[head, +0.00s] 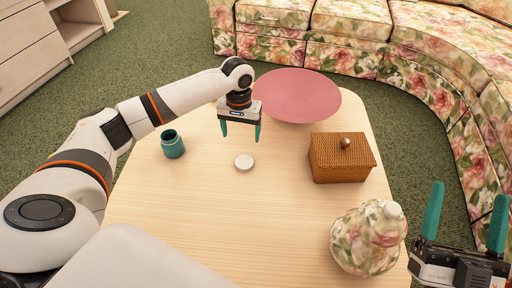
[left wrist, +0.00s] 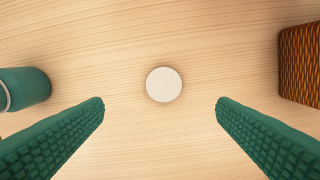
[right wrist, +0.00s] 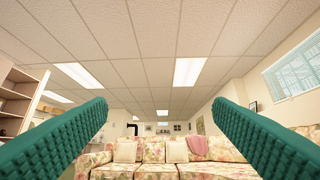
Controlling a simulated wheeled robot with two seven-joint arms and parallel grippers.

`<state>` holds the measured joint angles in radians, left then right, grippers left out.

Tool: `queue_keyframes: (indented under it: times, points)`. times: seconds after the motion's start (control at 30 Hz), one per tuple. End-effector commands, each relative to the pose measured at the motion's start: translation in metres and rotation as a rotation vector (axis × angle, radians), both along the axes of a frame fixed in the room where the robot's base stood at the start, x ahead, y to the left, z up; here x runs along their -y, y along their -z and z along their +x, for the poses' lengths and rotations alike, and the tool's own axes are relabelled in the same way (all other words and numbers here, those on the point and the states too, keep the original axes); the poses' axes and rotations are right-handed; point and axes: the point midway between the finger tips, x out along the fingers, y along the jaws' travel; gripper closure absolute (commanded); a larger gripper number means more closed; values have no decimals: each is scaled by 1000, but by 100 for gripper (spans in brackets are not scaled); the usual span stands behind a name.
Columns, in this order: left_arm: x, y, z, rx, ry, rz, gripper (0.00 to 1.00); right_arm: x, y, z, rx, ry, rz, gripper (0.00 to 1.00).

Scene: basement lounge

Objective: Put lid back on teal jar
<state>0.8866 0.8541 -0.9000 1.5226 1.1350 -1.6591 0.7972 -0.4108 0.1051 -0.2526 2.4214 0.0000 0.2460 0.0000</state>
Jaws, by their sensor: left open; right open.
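The teal jar (head: 173,144) stands upright and open-topped on the left part of the wooden table. It also shows at the left edge of the left wrist view (left wrist: 26,88). The round white lid (head: 244,162) lies flat on the table, right of the jar and apart from it; in the left wrist view the lid (left wrist: 164,85) is near the centre. My left gripper (head: 240,138) is open and empty, pointing down above the table near the lid. My right gripper (head: 467,215) is open and empty, pointing up at the table's right side; its fingers (right wrist: 160,110) frame only the room.
A pink round dish (head: 297,95) lies at the back of the table. A woven brown box (head: 341,158) with a knob stands right of the lid. A floral lidded jar (head: 368,240) stands at the front right. The table (head: 215,215) is bare around the lid.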

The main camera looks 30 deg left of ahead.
Motion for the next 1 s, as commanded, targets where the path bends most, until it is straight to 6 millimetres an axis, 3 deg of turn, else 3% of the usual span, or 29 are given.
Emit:
queue_keyframes:
  times: [0.53,1.0]
  points:
    - [0,7,0,-1,0,0,19,0,-5,-6,54,-4,16,24]
    - [1,46,-1,-1,0,0,19,11,-38,-68,506,-26,155,24]
